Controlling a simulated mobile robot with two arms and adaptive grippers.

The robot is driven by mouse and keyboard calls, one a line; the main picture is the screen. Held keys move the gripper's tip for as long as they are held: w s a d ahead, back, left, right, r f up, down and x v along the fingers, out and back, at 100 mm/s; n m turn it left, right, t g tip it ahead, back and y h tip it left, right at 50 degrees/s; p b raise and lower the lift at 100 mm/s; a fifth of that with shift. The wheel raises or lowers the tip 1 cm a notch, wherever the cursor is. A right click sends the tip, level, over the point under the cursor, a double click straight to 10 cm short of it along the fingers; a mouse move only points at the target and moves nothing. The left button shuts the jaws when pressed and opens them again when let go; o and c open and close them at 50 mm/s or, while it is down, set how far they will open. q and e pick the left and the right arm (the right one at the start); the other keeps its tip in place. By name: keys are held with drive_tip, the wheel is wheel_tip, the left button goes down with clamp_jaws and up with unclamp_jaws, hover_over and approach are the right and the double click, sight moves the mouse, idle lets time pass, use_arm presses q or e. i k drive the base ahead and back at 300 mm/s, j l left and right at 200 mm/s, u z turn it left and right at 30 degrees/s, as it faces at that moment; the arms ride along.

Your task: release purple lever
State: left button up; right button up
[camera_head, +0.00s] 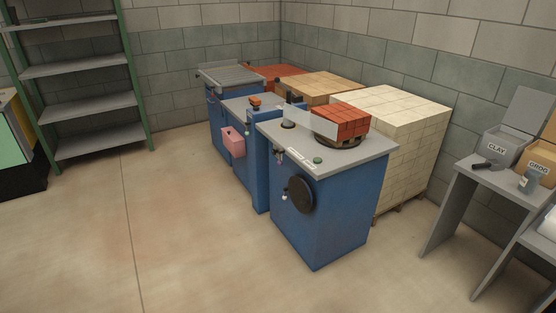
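A blue machine with a grey top (340,152) stands in the middle of the room. I cannot make out a purple lever on it. A round black disc (300,195) is on its front, with a small pale-ended part (285,195) beside it. A green button (317,160) is on the top. A pink box (233,142) hangs on the lower blue section to the left. Red hollow bricks (342,120) sit on a round dark plate on the machine, partly behind a clear panel. Neither of my grippers is in view.
Stacked pale bricks (400,135) on a pallet stand behind the machine. Grey tables with a clay bin (500,145) are at right. A green-framed shelf (95,110) is at left. The floor (170,230) in front and left of the machine is clear.

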sight(280, 162)
drive_tip(key=i+u, duration=0.1)
drive_tip(key=i, duration=0.45)
drive_tip(key=i+l+u, duration=0.1)
drive_tip(key=i, duration=0.45)
drive_tip(key=i+l+u, duration=0.15)
drive_tip(key=i, duration=0.4)
